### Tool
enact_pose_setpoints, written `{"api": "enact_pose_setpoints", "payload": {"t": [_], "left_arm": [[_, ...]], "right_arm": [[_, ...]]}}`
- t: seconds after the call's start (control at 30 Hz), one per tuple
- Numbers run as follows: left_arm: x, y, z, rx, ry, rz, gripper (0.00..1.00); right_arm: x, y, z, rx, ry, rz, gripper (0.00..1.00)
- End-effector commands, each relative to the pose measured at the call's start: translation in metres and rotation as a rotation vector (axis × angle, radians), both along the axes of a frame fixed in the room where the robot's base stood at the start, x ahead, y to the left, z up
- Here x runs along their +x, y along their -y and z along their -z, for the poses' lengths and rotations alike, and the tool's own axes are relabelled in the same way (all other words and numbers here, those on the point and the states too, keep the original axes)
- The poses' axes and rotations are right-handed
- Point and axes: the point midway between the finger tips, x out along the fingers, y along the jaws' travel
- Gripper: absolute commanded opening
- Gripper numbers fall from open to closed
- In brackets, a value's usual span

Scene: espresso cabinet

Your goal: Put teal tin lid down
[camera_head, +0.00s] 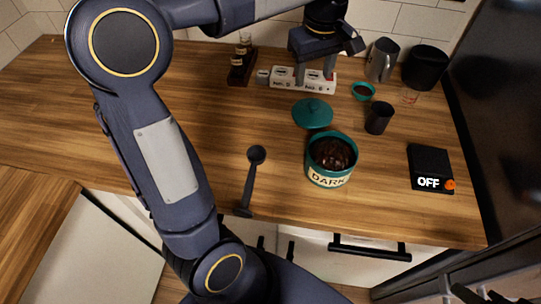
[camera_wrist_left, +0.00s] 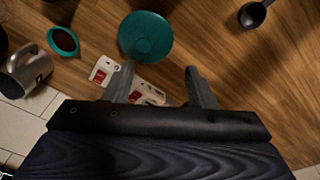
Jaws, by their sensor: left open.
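The teal tin lid (camera_head: 312,113) lies on the wooden counter behind the open teal tin (camera_head: 329,180), which is labelled DARK and holds dark contents. The lid also shows whole in the left wrist view (camera_wrist_left: 145,36), beyond my fingertips. My left gripper (camera_head: 315,79) is open and empty, above the counter behind the lid and apart from it. Its two fingers also show in the left wrist view (camera_wrist_left: 158,78), with white boxes below them. My right gripper is not in view.
White boxes (camera_head: 303,80) stand just behind the lid. A black scoop (camera_head: 251,180), a dark cup (camera_head: 378,117), a small teal bowl (camera_head: 362,91) and a metal pitcher (camera_head: 382,60) surround the area. A black scale (camera_head: 431,168) reads OFF. The counter's left side is clear.

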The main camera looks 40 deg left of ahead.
Motion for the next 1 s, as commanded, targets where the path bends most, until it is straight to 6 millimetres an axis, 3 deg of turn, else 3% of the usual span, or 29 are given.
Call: {"api": "enact_pose_setpoints", "payload": {"t": [0.03, 0.3, 0.5, 0.7, 1.0], "left_arm": [[-0.022, -0.006, -0.001, -0.021, 0.021, 0.069, 0.51], [-0.132, -0.006, 0.030, -0.126, 0.197, 0.502, 0.51], [-0.192, 0.012, 0.068, -0.137, 0.370, 0.736, 0.51], [-0.218, 0.027, 0.092, -0.115, 0.474, 0.848, 0.51], [-0.221, 0.029, 0.096, -0.109, 0.489, 0.869, 0.51]], "right_arm": [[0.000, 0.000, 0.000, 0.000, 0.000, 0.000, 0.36], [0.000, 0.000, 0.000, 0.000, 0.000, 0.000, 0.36], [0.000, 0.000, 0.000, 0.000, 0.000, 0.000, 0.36], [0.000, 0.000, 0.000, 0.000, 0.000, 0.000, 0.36], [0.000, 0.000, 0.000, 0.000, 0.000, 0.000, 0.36]]}}
